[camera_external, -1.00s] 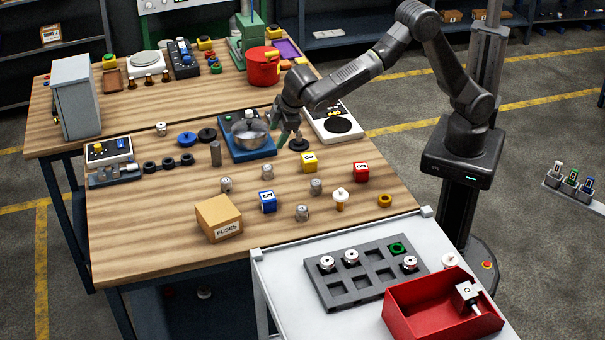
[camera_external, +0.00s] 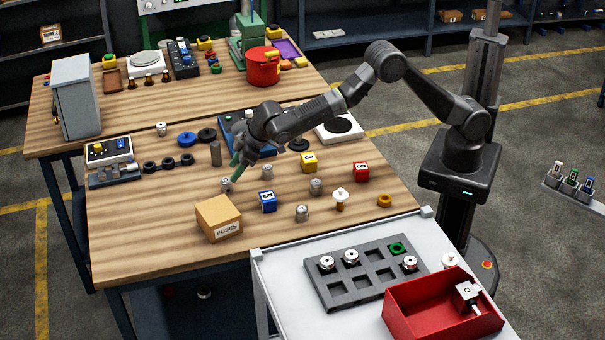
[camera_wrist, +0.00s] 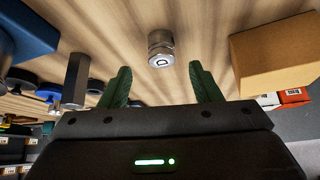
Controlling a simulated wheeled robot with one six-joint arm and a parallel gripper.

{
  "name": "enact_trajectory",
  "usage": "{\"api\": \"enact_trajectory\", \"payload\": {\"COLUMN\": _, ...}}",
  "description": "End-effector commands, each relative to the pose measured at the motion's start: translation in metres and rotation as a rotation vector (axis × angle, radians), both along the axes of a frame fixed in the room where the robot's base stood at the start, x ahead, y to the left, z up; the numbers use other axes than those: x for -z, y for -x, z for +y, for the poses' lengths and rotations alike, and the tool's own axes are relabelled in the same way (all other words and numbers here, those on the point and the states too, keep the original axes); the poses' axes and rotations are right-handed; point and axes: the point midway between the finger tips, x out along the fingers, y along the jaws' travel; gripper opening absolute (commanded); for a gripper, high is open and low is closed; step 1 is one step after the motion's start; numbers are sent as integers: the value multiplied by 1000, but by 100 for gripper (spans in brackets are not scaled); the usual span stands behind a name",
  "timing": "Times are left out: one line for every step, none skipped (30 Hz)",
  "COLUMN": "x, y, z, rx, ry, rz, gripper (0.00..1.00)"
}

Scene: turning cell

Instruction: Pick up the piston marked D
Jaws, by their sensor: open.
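A small silver piston (camera_external: 226,185) stands upright on the wooden bench, left of middle in the external view. In the wrist view this piston (camera_wrist: 160,48) sits a little beyond the fingertips, about midway between them; a dark letter that looks like D shows on its end. My gripper (camera_external: 235,168) is just above and beside it, pointing down at a slant. In the wrist view my gripper (camera_wrist: 160,72) has its two green fingers wide apart with nothing between them. Other silver pistons (camera_external: 316,186) (camera_external: 302,213) stand to the right; their letters are too small to read.
A cardboard box labelled FUSES (camera_external: 219,218) stands close in front of the piston, and a dark grey cylinder (camera_external: 215,153) stands behind it. A grey tray (camera_external: 335,288) and red bin (camera_external: 405,320) are in front.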

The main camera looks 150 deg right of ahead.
Motion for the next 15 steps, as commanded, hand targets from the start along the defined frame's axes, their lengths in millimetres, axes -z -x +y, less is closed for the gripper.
{"api": "enact_trajectory", "payload": {"x": 4, "y": -1, "z": -2, "rx": 1, "ry": -1, "rz": 2, "gripper": 57}}
{"api": "enact_trajectory", "payload": {"x": 5, "y": -2, "z": -3, "rx": 0, "ry": -1, "rz": 1, "gripper": 57}}
{"api": "enact_trajectory", "payload": {"x": 7, "y": -2, "z": -4, "rx": 0, "ry": -1, "rz": 1, "gripper": 57}}
{"api": "enact_trajectory", "payload": {"x": 8, "y": -3, "z": -4, "rx": 0, "ry": 0, "rz": 0, "gripper": 57}}
{"api": "enact_trajectory", "payload": {"x": 9, "y": -3, "z": -5, "rx": 0, "ry": -1, "rz": 1, "gripper": 57}}
{"api": "enact_trajectory", "payload": {"x": 10, "y": -3, "z": -5, "rx": 0, "ry": -1, "rz": 1, "gripper": 57}}
{"api": "enact_trajectory", "payload": {"x": 11, "y": -4, "z": -6, "rx": 1, "ry": 0, "rz": 1, "gripper": 57}}
{"api": "enact_trajectory", "payload": {"x": 13, "y": -5, "z": -7, "rx": 1, "ry": -1, "rz": 2, "gripper": 57}}
{"api": "enact_trajectory", "payload": {"x": 15, "y": -6, "z": -8, "rx": 1, "ry": -2, "rz": 2, "gripper": 57}}
{"api": "enact_trajectory", "payload": {"x": 17, "y": -7, "z": -10, "rx": 1, "ry": -2, "rz": 2, "gripper": 57}}
{"api": "enact_trajectory", "payload": {"x": 19, "y": -9, "z": -11, "rx": 1, "ry": -2, "rz": 2, "gripper": 57}}
{"api": "enact_trajectory", "payload": {"x": 23, "y": -11, "z": -14, "rx": 0, "ry": -2, "rz": 3, "gripper": 57}}
{"api": "enact_trajectory", "payload": {"x": 26, "y": -12, "z": -16, "rx": 0, "ry": -2, "rz": 3, "gripper": 57}}
{"api": "enact_trajectory", "payload": {"x": 29, "y": -14, "z": -17, "rx": 0, "ry": -2, "rz": 3, "gripper": 57}}
{"api": "enact_trajectory", "payload": {"x": 32, "y": -16, "z": -20, "rx": 0, "ry": -1, "rz": 2, "gripper": 57}}
